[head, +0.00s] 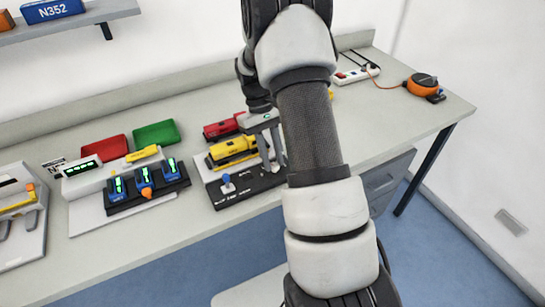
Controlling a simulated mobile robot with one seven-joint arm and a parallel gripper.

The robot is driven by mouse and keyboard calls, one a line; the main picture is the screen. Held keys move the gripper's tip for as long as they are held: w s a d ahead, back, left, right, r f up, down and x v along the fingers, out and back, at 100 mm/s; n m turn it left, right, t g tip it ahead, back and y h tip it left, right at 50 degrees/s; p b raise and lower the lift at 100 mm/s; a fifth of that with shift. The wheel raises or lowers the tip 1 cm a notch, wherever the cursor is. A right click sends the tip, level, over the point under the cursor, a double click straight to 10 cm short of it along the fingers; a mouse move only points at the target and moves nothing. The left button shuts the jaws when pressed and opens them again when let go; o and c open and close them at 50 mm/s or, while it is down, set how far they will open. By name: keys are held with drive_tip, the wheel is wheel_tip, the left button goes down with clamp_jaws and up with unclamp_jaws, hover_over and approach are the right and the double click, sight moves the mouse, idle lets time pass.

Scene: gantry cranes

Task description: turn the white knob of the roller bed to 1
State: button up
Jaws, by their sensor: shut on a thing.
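The roller bed appears to be the unit with a dark front panel (236,200) near the middle of the bench. My gripper (271,169) points down at the right part of this panel. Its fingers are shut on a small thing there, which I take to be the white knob. The knob is hidden by the fingers, and its pointer and the number marks cannot be read. My forearm covers the unit's right side.
A yellow locomotive-like body (232,149) and a red one (220,129) lie just behind the panel. Left are a three-display unit (145,184) and red (104,148) and green (156,134) trays. A power strip (355,74) and orange reel (421,84) lie back right.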

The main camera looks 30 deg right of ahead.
drive_tip(key=o, duration=1)
drive_tip(key=shift+o, duration=0.2)
drive_tip(key=d+p+v, duration=0.1)
drive_tip(key=v, duration=1.6)
drive_tip(key=shift+a+r, duration=0.25)
drive_tip(key=shift+a, duration=0.2)
